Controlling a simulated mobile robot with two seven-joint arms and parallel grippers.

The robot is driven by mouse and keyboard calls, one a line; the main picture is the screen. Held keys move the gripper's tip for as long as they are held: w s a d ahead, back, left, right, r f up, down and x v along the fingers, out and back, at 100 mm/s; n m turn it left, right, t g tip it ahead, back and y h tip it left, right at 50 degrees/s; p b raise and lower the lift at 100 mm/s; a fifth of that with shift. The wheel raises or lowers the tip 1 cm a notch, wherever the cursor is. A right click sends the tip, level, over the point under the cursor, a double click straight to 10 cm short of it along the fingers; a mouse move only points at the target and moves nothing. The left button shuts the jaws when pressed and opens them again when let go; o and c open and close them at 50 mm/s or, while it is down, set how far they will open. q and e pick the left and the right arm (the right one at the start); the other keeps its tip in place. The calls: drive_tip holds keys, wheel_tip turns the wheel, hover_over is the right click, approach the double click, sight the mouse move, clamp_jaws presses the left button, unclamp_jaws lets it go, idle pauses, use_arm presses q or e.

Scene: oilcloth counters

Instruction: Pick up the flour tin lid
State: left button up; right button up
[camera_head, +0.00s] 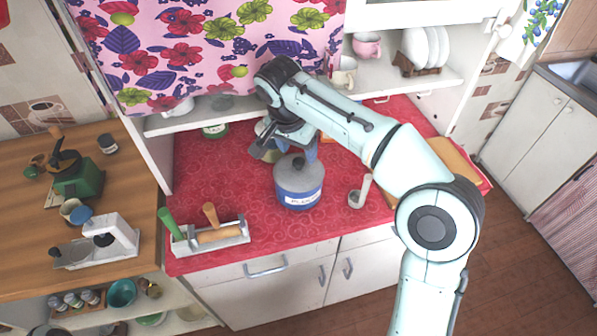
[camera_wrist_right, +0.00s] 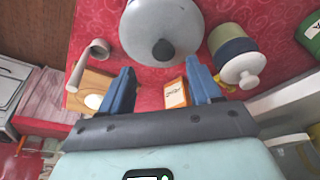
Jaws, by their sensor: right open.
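The flour tin (camera_head: 299,195) is a blue canister with a white label, upright on the red counter. Its grey lid (camera_head: 296,172) with a dark knob is on top; the lid also shows from above in the right wrist view (camera_wrist_right: 160,28), with its knob near the fingers. My right gripper (camera_head: 287,150) is open and empty, just behind the tin in the head view. In the right wrist view its two blue fingers (camera_wrist_right: 162,82) are apart, short of the knob and not touching it. My left gripper is not in view.
The red oilcloth counter (camera_head: 240,180) has a tool caddy (camera_head: 212,238) at front left and a pale ladle-like item (camera_head: 358,195) right of the tin. The wrist view shows a small orange box (camera_wrist_right: 176,94) between the fingers and a lidded jar (camera_wrist_right: 236,60) to the right.

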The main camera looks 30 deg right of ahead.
sight(299, 161)
drive_tip(key=x, duration=0.5)
drive_tip(key=shift+w+a+f+b, duration=0.15)
drive_tip(key=shift+a+f+b, duration=0.05)
drive_tip(key=shift+b, duration=0.15)
drive_tip(key=c, duration=1.1)
